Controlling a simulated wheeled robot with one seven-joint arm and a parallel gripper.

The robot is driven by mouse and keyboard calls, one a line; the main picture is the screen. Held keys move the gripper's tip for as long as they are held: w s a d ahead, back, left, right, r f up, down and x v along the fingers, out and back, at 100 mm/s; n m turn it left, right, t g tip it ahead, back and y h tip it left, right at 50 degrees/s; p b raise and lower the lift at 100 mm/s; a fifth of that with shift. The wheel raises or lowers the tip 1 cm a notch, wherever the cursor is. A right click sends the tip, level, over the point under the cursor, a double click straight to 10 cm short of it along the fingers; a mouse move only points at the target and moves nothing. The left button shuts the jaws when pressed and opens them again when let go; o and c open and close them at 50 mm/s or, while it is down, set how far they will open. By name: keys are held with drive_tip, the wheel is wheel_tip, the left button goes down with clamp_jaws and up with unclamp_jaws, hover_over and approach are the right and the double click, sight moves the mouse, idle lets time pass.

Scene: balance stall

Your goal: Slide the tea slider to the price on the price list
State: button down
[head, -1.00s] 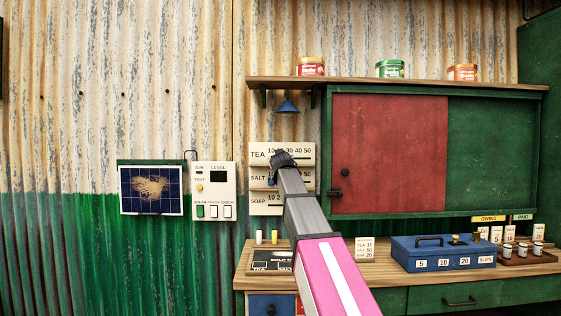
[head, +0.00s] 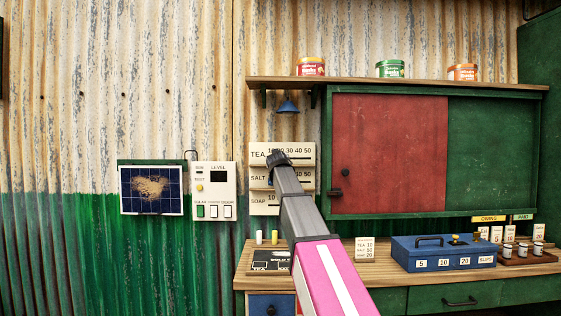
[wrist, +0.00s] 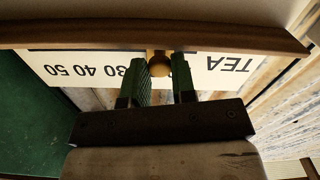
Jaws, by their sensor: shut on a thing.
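The tea slider is on the top cream board (head: 305,160) marked TEA with a row of numbers up to 50. My gripper (head: 277,158) is at the left part of this board, just right of the word TEA, covering part of the scale. In the wrist view the board is upside down, and the green fingers of my gripper (wrist: 161,82) are shut on the round brass knob of the tea slider (wrist: 160,66). The number beside the knob is hidden by the fingers; 30, 40 and 50 show to the left. The price list (head: 365,249) stands on the counter; its figures are hard to read.
The SALT board (head: 308,179) and SOAP board (head: 262,204) hang below, partly behind my arm. A blue lamp (head: 288,105) and a wooden shelf (head: 400,84) are above. The red cabinet door (head: 390,150) is close on the right. A level panel (head: 220,190) is on the left.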

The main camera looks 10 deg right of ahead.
drive_tip(key=shift+w+a, duration=0.2)
drive_tip(key=shift+a, duration=1.25)
drive_tip(key=c, duration=0.9)
unclamp_jaws()
drive_tip(key=shift+a, duration=0.2)
drive_tip(key=shift+c, duration=0.2)
drive_tip(key=s+a, duration=0.1)
drive_tip(key=s, duration=0.9)
drive_tip(key=shift+s+a, duration=0.15)
drive_tip(key=shift+s, duration=0.2)
drive_tip(key=shift+s, duration=0.1)
